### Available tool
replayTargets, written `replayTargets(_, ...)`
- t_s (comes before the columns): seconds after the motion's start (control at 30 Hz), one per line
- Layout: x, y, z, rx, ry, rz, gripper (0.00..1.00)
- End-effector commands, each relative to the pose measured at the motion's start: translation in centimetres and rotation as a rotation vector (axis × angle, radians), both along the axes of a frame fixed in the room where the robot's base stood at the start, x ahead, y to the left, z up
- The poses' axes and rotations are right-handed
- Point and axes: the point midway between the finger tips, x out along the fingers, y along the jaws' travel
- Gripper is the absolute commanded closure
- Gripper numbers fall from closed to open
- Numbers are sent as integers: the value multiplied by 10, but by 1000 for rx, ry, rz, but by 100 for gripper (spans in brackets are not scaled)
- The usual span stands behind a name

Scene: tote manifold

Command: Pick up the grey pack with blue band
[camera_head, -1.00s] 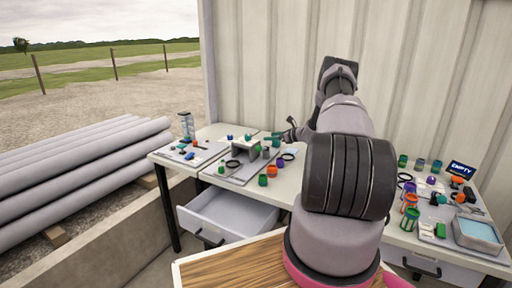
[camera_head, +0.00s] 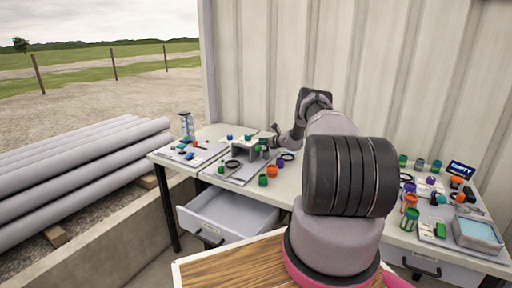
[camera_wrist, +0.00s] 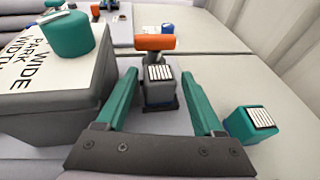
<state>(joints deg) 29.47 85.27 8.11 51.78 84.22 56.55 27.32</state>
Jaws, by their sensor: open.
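A small grey pack (camera_wrist: 159,90) with a white, black-striped label on top stands upright on the grey board in the wrist view. My gripper (camera_wrist: 159,77) is open, with one teal finger on each side of the pack and gaps between. My gripper (camera_head: 272,141) also shows in the head view, low over the middle of the bench, where the pack is too small or hidden to tell.
An orange-topped piece (camera_wrist: 155,42) stands just behind the pack. A teal pack with blue sides (camera_wrist: 250,124) lies right of the right finger. An open drawer (camera_head: 228,215) juts out below.

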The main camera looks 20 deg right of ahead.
Motion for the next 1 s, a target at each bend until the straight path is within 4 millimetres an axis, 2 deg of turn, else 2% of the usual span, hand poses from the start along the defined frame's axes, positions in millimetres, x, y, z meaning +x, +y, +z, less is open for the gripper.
replayTargets(0.23, 2, 1, 0, -1, -1, -1, 31)
replayTargets(0.27, 2, 1, 0, 0, 0, -1, 35)
replayTargets(0.3, 2, 1, 0, 0, 0, 0, 50)
replayTargets(0.43, 2, 1, 0, 0, 0, 0, 100)
replayTargets(0.77, 2, 1, 4, -1, 0, 0, 100)
replayTargets(0.87, 3, 0, 17, -1, -3, 0, 100)
replayTargets(1.0, 3, 1, 45, -2, -3, 0, 100)
